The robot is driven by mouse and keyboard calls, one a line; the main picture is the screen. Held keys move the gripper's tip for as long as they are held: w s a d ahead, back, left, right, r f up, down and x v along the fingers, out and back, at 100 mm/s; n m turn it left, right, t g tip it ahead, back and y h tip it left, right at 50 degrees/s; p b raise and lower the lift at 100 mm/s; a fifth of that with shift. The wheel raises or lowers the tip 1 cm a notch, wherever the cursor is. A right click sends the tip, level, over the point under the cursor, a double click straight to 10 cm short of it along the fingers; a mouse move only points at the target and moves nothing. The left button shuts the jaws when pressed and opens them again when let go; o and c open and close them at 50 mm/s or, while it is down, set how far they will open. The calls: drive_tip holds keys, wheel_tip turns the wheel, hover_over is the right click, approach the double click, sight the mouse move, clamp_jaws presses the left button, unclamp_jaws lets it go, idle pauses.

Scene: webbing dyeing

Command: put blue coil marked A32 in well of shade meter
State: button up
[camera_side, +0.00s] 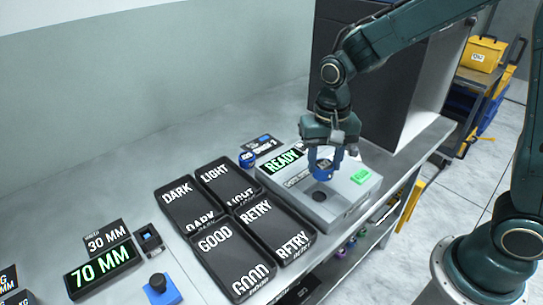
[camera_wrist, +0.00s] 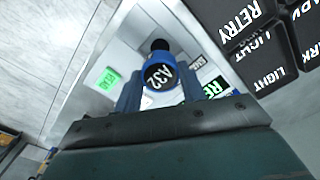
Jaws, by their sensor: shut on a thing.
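The blue coil marked A32 (camera_wrist: 158,75) is between the two blue fingers of my gripper (camera_wrist: 160,88), its black label facing the wrist camera. In the side view my gripper (camera_side: 324,163) is shut on the coil (camera_side: 322,173) above the shade meter (camera_side: 348,196). The shade meter is a light grey box with a green READY display (camera_side: 284,163) and a green label. Its round dark well (camera_side: 319,196) is uncovered and looks empty, just in front of the held coil. The wrist view shows the well (camera_wrist: 160,45) just beyond the coil. The coil looks apart from the meter.
Black trays marked DARK (camera_side: 178,190), LIGHT (camera_side: 214,172), GOOD (camera_side: 215,240) and RETRY (camera_side: 256,208) lie left of the meter. Another blue coil (camera_side: 247,160) stands behind it by a small sign. A large dark cabinet (camera_side: 375,85) stands behind my gripper.

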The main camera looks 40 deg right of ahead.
sight(320, 197)
drive_tip(key=shift+f, duration=3.35)
drive_tip(key=shift+f, duration=0.35)
drive_tip(key=o, duration=0.9)
drive_tip(key=shift+s, duration=0.1)
drive_tip(key=shift+o, duration=0.3)
wheel_tip(320, 197, up, 13)
drive_tip(key=shift+f, duration=0.15)
